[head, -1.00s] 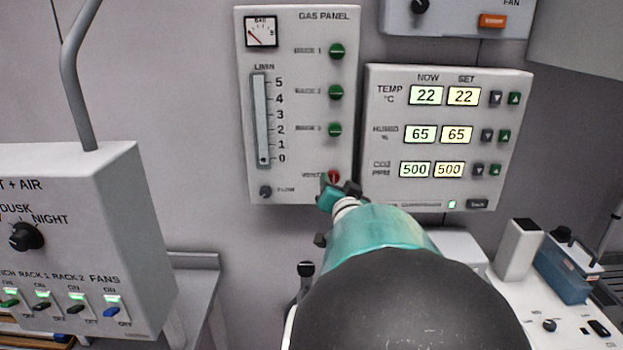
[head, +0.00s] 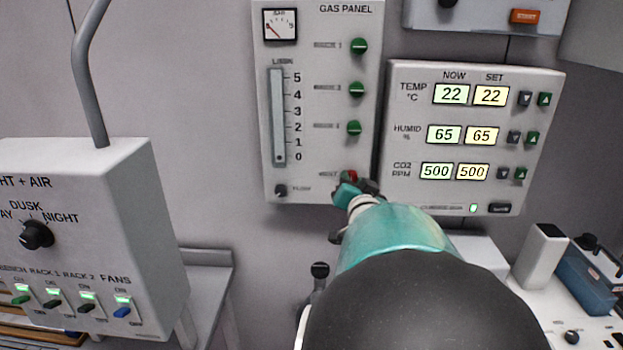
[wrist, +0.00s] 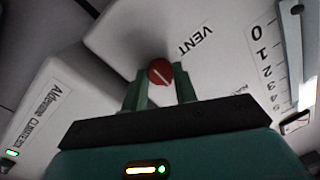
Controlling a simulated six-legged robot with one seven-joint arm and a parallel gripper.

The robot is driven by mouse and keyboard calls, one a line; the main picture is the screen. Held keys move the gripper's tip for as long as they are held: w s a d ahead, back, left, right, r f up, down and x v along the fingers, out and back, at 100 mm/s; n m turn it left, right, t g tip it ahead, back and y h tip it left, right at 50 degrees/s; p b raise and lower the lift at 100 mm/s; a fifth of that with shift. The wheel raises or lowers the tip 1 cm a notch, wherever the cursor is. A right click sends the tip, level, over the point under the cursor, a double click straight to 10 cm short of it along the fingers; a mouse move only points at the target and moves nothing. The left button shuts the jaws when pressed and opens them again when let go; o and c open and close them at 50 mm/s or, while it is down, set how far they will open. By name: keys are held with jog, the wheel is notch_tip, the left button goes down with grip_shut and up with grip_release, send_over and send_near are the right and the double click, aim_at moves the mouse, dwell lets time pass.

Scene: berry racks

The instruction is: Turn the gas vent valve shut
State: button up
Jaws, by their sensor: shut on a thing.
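The gas vent valve is a small red round knob (head: 349,176) at the bottom right of the gas panel (head: 318,183), partly hidden by my gripper in the head view. In the wrist view the red knob (wrist: 160,72) faces me beside the word VENT, with a pale slanted line across its face. My gripper (head: 355,188) is at the knob. In the wrist view its two green fingers (wrist: 161,86) stand on either side of the knob and are shut on it. The line's angle cannot be made out in the head view.
Green rack knobs (head: 356,90) sit above the vent valve, and a dark flow knob (head: 281,190) is to its left. The climate panel (head: 475,195) with its displays is close on the right. A light and air box (head: 90,190) stands at the left.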

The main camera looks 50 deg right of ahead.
jog(key=shift+c, duration=1.4)
jog(key=shift+r+n, duration=0.1)
jog(key=shift+n, duration=0.4)
jog(key=n, duration=0.3)
jog(key=shift+r+n, duration=0.15)
jog(key=shift+n, duration=0.15)
jog(key=n+g, duration=0.1)
jog(key=n, duration=0.7)
jog(key=shift+w+a+r+g, duration=0.1)
jog(key=shift+g, duration=0.3)
jog(key=n, duration=0.4)
jog(key=shift+w+a, duration=0.1)
jog(key=shift+g+h, duration=0.3)
